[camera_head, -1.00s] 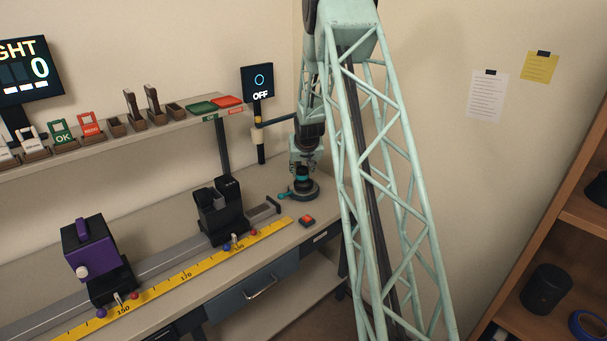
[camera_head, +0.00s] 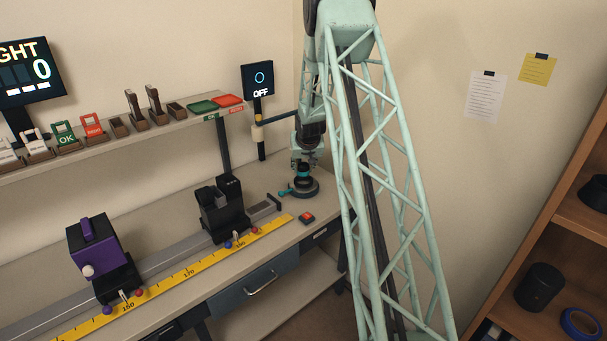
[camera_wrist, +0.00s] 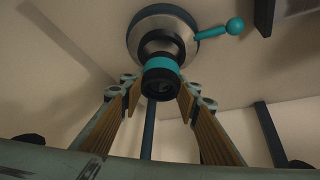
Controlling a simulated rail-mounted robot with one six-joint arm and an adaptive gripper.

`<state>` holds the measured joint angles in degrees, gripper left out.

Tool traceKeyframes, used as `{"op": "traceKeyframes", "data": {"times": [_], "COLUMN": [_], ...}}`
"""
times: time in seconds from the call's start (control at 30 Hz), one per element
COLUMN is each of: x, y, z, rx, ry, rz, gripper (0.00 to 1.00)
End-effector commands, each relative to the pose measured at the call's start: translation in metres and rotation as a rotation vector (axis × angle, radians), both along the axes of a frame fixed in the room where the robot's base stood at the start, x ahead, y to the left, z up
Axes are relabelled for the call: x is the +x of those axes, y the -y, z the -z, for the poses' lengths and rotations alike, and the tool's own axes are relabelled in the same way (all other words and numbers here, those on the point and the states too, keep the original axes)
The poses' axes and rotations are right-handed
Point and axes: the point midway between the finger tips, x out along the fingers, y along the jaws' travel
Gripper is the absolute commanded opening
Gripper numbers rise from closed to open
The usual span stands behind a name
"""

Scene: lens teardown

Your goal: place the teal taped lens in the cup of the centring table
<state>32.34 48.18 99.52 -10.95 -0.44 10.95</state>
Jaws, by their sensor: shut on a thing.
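The teal taped lens (camera_wrist: 161,65) is a short dark barrel with a teal band. In the wrist view it is between the fingertips of my gripper (camera_wrist: 158,90), which is shut on it. The centring table (camera_wrist: 189,23) is a round dark base with a grey metal ring and a teal-knobbed lever; the lens lines up with its middle. In the head view my gripper (camera_head: 304,164) is low over the centring table (camera_head: 309,190) at the bench's right end. I cannot tell whether the lens touches the cup, whose inside is hidden.
A red button box (camera_head: 307,218) sits in front of the centring table. A display reading OFF (camera_head: 257,80) stands behind it. A rail with a black carriage (camera_head: 222,209) and a purple unit (camera_head: 95,247) lies to the left, beside a yellow scale (camera_head: 185,280).

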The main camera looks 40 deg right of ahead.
Motion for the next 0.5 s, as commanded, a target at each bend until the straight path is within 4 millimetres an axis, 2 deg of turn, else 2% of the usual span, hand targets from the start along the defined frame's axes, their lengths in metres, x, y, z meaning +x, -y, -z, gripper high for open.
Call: {"op": "traceKeyframes", "data": {"times": [0.3, 0.5], "x": [0.002, 0.002], "y": [0.004, 0.004], "z": [-0.002, 0.018], "rx": [0.0, 0.0], "ry": [0.0, 0.0], "rz": [0.0, 0.0], "gripper": [0.17, 0.17]}}
